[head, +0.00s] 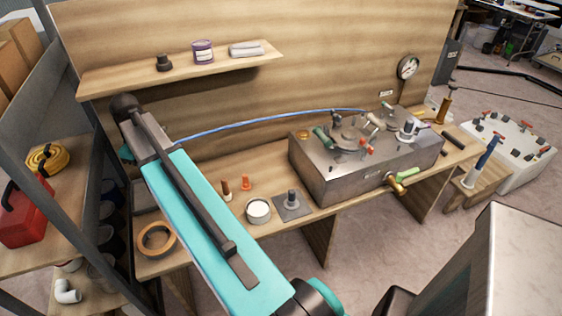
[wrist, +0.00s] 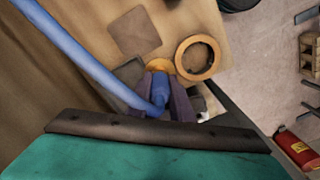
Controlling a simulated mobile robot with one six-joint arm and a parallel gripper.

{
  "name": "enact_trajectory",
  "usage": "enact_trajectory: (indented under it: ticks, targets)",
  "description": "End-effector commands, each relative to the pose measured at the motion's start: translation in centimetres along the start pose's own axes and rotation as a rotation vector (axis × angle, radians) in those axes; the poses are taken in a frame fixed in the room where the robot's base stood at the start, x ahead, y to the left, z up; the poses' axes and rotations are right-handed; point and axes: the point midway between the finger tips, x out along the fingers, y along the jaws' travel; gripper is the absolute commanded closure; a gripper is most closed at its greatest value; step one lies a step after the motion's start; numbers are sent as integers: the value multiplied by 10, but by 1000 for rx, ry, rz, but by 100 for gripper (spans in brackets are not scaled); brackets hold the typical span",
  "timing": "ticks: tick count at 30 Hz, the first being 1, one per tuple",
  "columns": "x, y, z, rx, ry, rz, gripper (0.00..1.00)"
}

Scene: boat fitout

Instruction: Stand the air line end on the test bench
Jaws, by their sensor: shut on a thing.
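The blue air line (head: 270,123) runs in the head view from behind my arm across to the metal box on the wooden test bench (head: 262,174). In the wrist view the air line (wrist: 82,52) comes down from the upper left to my gripper (wrist: 163,84). My gripper is shut on the air line end (wrist: 160,100), above the bench top (wrist: 195,22). An orange round part (wrist: 158,65) shows just beyond the fingers; I cannot tell whether it belongs to the line end. In the head view my arm hides the gripper and the line end.
A tape roll (head: 155,240), a white tin (head: 258,211) and a grey plate with a peg (head: 293,205) stand on the bench. The metal box (head: 345,180) carries several valves and fittings. A wall shelf (head: 215,67) hangs above. A rack with a red case (head: 25,215) stands left.

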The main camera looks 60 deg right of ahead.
Motion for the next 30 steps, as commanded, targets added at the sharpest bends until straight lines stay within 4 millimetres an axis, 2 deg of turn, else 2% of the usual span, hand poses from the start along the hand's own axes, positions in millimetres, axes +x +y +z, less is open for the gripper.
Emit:
enact_trajectory:
  ticks: [1, 3, 9, 30]
  targets:
    - [2, 15, 10, 26, -1, -1, 100]
    - [5, 31, 21, 54, -2, -2, 100]
    - [14, 70, 53, 126, -5, -6, 100]
    - [36, 171, 160, 323, -7, -14, 100]
